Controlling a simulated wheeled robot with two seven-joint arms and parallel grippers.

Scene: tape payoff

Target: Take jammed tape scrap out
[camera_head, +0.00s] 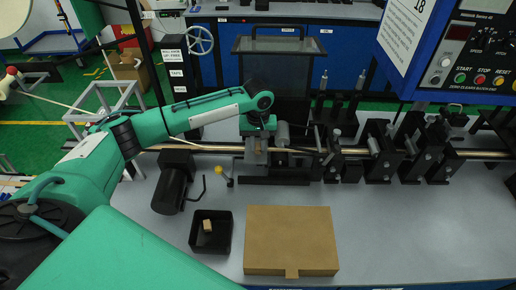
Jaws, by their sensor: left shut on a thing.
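My left arm reaches in from the left, and its left gripper (257,148) points down at the metal fixture on the horizontal rail, left of the grey roller. The left gripper is shut on a small tan piece, which looks like the tape scrap (258,144). The piece is small and mostly covered by the fingers, and I cannot tell whether it is still in the fixture. A black open tray (226,246) in front holds a small tan block (208,226). My right gripper is not in view.
A flat brown board or box (291,240) lies right of the tray. A black motor (172,185) and a yellow-knobbed lever (220,171) stand left of the fixture. Black roller brackets (380,150) line the rail to the right. The grey bench (410,230) is clear at front right.

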